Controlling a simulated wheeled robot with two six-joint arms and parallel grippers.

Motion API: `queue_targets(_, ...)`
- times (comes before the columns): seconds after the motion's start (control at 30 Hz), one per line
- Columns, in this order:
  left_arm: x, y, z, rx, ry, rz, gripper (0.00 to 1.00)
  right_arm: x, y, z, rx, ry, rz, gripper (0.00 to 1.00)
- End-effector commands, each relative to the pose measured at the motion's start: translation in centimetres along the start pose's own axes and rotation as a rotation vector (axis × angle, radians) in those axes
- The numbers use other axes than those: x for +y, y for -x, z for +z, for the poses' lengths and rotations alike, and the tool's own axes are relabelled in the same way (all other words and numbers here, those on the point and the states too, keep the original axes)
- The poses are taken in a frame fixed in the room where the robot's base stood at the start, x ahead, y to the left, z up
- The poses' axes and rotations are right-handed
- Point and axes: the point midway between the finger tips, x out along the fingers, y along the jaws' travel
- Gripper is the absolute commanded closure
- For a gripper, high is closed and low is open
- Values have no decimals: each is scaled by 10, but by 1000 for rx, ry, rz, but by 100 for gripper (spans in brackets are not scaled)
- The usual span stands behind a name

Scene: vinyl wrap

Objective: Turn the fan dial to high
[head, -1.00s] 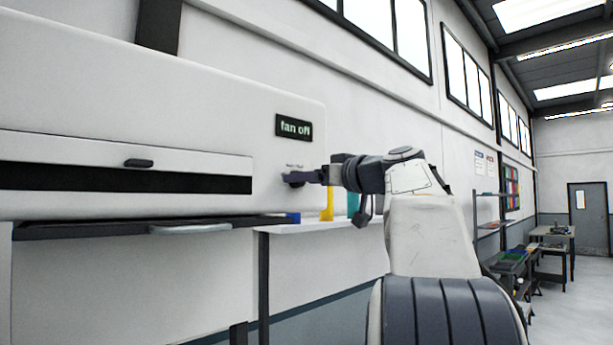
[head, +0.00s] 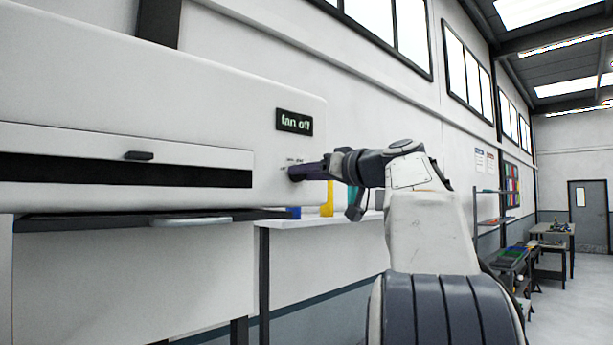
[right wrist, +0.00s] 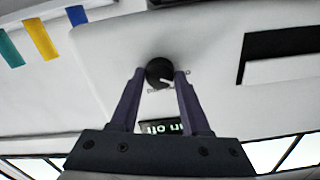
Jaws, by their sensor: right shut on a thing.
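The fan dial is a round black knob (right wrist: 160,72) with a pale pointer line, set on the white machine's end face. In the right wrist view it sits between my right gripper's (right wrist: 161,77) two fingertips, which are shut on it. In the head view my right gripper (head: 293,174) reaches in from the right to the machine's face and hides most of the dial. Small print shows beside the dial, too small to read. The dark display (head: 294,122) above it reads "fan off". My left gripper is in neither view.
The white machine (head: 120,95) fills the left, with a dark slot and a handle (head: 139,156). Below the dial, a white shelf (head: 290,222) holds yellow (head: 327,200), blue (head: 293,212) and teal items. The floor at the far right is open beside workbenches.

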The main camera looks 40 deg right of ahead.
Motion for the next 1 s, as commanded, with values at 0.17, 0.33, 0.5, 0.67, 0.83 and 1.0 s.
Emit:
queue_targets(0.17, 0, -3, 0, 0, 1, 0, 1, 0, 0, 0, 2, -165, 0, 100)
queue_targets(0.33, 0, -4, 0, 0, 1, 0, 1, 0, 0, -1, 2, -327, 1, 100)
queue_targets(0.5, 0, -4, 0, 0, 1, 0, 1, 0, 0, -1, 2, -489, 1, 100)
queue_targets(0.67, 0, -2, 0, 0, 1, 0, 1, 0, 0, -1, 2, -641, 1, 100)
queue_targets(0.83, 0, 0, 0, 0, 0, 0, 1, 0, 0, -2, 3, -803, 1, 100)
queue_targets(1.0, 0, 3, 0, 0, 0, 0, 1, 0, 0, -2, 4, -965, 1, 100)
